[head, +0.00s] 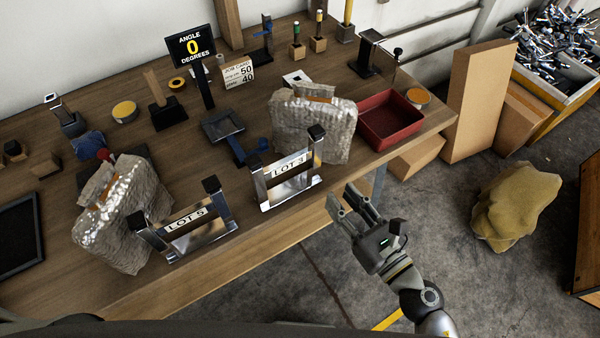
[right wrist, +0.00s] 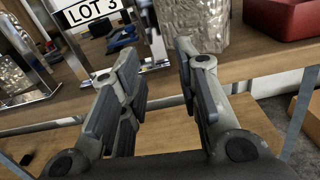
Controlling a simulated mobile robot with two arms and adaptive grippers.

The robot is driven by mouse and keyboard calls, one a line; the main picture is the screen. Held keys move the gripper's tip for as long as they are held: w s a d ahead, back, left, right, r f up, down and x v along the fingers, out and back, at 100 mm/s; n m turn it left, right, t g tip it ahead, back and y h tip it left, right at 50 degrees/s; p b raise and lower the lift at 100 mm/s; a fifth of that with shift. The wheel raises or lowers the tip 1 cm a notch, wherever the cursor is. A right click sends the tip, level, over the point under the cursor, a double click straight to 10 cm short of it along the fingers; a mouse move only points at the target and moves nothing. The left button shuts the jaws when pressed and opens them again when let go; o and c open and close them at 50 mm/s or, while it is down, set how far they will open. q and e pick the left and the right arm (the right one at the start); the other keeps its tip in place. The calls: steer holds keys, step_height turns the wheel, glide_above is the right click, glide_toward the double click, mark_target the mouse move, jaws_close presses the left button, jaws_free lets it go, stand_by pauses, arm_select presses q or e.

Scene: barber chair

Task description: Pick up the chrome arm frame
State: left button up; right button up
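Two chrome frames with black end caps stand at the front of the wooden bench. One chrome frame labelled LOT 3 (head: 290,184) is near the right gripper; the other, labelled LOT 5 (head: 186,228), is further left. My right gripper (head: 341,198) is open and empty, off the bench's front edge, to the right of the LOT 3 frame and apart from it. In the right wrist view the open fingers (right wrist: 157,55) point toward the bench, and the LOT 3 frame (right wrist: 92,32) shows at upper left. My left gripper is not in view.
Wrapped bundles stand behind the LOT 3 frame (head: 335,133) and left of the LOT 5 frame (head: 118,225). A red tray (head: 391,122) sits at the bench's right end. An angle sign (head: 190,46) reads 0 degrees. Floor is open right of my right gripper, before a yellowish sack (head: 515,200).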

mark_target(317, 167)
steer(key=shift+n, duration=0.4)
steer(key=w+a, duration=0.1)
steer(key=w+a+p, duration=0.1)
steer(key=w+r+p, duration=0.1)
steer(key=w, duration=0.1)
steer(key=shift+a+r, duration=0.1)
steer(key=shift+a, duration=0.3)
steer(key=p+x, duration=0.1)
steer(key=x, duration=0.3)
steer(key=shift+w+a+r+p, duration=0.15)
steer(key=shift+a+p, duration=0.2)
steer(key=shift+a, duration=0.05)
steer(key=shift+w+a, duration=0.35)
steer(key=shift+w, duration=0.05)
jaws_close()
steer(key=shift+d, duration=0.1)
